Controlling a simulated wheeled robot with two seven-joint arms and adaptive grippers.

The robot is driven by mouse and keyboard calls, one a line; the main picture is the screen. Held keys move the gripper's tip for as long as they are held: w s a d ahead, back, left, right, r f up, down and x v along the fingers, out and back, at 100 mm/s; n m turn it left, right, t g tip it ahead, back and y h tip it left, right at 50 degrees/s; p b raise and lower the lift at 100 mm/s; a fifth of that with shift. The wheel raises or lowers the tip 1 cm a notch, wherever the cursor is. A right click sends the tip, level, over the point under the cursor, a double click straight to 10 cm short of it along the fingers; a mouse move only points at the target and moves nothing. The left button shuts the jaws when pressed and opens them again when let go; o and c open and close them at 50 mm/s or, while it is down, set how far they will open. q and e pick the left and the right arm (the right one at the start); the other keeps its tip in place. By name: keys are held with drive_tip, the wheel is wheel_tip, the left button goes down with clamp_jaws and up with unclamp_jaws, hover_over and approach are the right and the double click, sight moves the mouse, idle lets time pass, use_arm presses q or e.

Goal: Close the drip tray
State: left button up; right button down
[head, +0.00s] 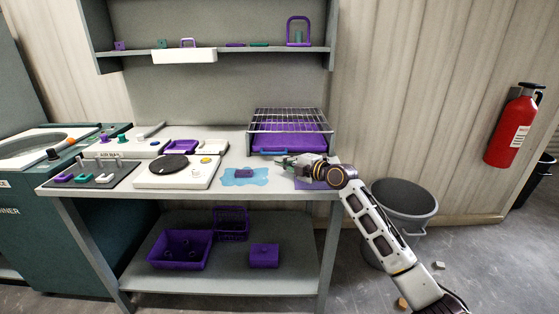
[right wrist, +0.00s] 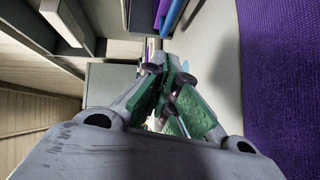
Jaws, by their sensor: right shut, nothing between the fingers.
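The purple drip tray (head: 300,143) sits under a wire rack at the back right of the bench. A blue handle (head: 273,152) is on its front, toward the left. How far the tray stands out from under the rack is hard to tell. My right gripper (head: 281,162) is shut and empty, low over the bench just in front of the tray's handle. In the right wrist view its green-padded fingers (right wrist: 177,70) are together, with purple and blue edges at the top of the picture. My left gripper is not in view.
A purple mat (head: 316,183) lies under my right wrist. A blue splash-shaped mat (head: 233,179) with a purple block is to its left. A white unit with a black disc (head: 174,163) stands further left. A grey bin (head: 405,197) is right of the bench.

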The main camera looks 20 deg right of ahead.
drive_tip(key=v, duration=0.3)
drive_tip(key=shift+w, duration=0.1)
drive_tip(key=shift+v, duration=1.25)
drive_tip(key=shift+f, duration=0.1)
